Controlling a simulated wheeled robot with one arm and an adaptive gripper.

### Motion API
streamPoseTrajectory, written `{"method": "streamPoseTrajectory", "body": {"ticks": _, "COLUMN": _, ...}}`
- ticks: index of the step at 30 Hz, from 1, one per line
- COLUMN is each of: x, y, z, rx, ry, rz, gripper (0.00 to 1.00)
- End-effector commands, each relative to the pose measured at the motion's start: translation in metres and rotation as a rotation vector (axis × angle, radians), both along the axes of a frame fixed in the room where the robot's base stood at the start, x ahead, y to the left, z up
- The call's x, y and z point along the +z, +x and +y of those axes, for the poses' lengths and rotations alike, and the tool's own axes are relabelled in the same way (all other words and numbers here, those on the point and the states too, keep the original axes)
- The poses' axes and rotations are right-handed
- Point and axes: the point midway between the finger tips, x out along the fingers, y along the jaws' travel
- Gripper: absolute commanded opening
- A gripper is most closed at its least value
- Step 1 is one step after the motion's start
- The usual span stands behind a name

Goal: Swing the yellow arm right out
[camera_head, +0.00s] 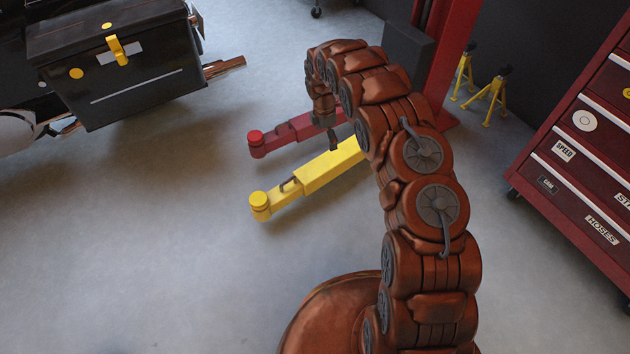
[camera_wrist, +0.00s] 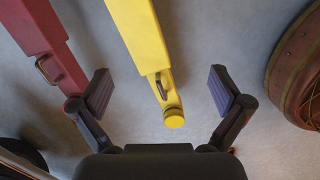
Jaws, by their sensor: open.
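The yellow arm (camera_head: 318,171) reaches low over the floor from the red lift post, with a round yellow pad at its left end and a small dark handle on top near that end. My gripper (camera_head: 332,142) is above the yellow arm in the head view, partly hidden by my own arm. In the wrist view the yellow arm (camera_wrist: 143,42) runs down between my open fingers (camera_wrist: 162,92), with its handle (camera_wrist: 162,88) and pad between them. The fingers are apart and hold nothing. I cannot tell the height gap.
A red lift arm (camera_head: 290,134) lies beside the yellow one, on its far side. The red post (camera_head: 446,60) stands behind. A red tool cabinet (camera_head: 580,150) is at right, yellow stands (camera_head: 490,95) behind it, a black case (camera_head: 125,65) at upper left. Floor at left is clear.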

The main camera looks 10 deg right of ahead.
Motion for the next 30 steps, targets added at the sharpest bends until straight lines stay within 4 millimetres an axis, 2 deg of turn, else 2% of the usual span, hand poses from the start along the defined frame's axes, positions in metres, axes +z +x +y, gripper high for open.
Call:
{"method": "streamPoseTrajectory", "body": {"ticks": 1, "x": -0.035, "y": 0.004, "z": 0.004, "rx": 0.04, "ry": 0.013, "rz": 0.003, "gripper": 1.0}}
{"method": "streamPoseTrajectory", "body": {"ticks": 3, "x": -0.065, "y": 0.01, "z": 0.011, "rx": 0.098, "ry": 0.03, "rz": 0.0, "gripper": 1.0}}
{"method": "streamPoseTrajectory", "body": {"ticks": 6, "x": -0.1, "y": 0.016, "z": 0.02, "rx": 0.171, "ry": 0.051, "rz": -0.003, "gripper": 1.0}}
{"method": "streamPoseTrajectory", "body": {"ticks": 9, "x": -0.125, "y": 0.021, "z": 0.027, "rx": 0.224, "ry": 0.068, "rz": -0.01, "gripper": 1.0}}
{"method": "streamPoseTrajectory", "body": {"ticks": 13, "x": -0.144, "y": 0.023, "z": 0.033, "rx": 0.267, "ry": 0.082, "rz": -0.014, "gripper": 1.0}}
{"method": "streamPoseTrajectory", "body": {"ticks": 23, "x": -0.166, "y": 0.024, "z": 0.036, "rx": 0.283, "ry": 0.087, "rz": -0.015, "gripper": 1.0}}
{"method": "streamPoseTrajectory", "body": {"ticks": 30, "x": -0.201, "y": 0.024, "z": 0.035, "rx": 0.281, "ry": 0.086, "rz": -0.015, "gripper": 1.0}}
